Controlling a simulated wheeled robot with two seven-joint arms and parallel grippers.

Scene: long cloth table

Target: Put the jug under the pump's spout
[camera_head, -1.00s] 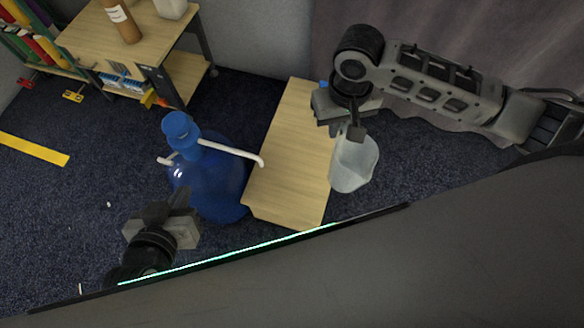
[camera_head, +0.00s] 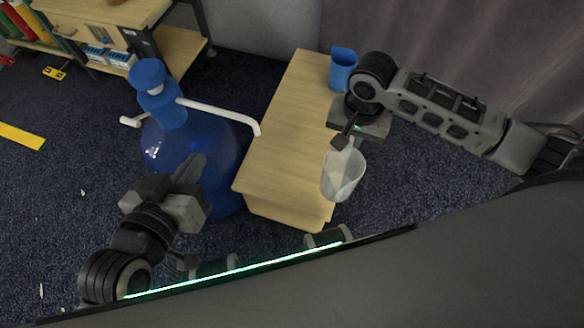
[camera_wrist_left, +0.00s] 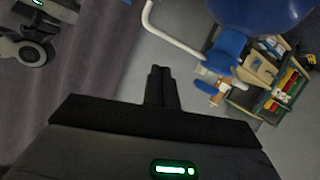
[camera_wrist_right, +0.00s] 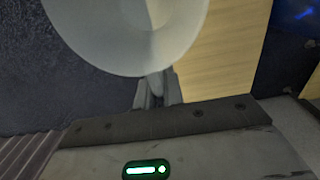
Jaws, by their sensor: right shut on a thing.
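The translucent white jug (camera_head: 343,177) hangs in my right gripper (camera_head: 350,135) at the right edge of the wooden bench in the head view. The right wrist view shows its round rim (camera_wrist_right: 125,55) in front of the fingers (camera_wrist_right: 157,90), which are shut on its handle. The blue pump (camera_head: 157,92) stands on a big blue water bottle (camera_head: 205,160). Its white spout (camera_head: 222,115) reaches right to the bench's left edge; the jug is apart from it, to its right. My left gripper (camera_head: 192,170) is empty, fingers together, in front of the bottle; the left wrist view shows it too (camera_wrist_left: 160,88).
The wooden bench (camera_head: 285,130) has a clear top between spout and jug. A blue cup (camera_head: 342,68) stands at its far right, close behind my right gripper. A wooden shelf unit (camera_head: 110,12) stands at the back left. A grey curtain (camera_head: 430,40) hangs behind.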

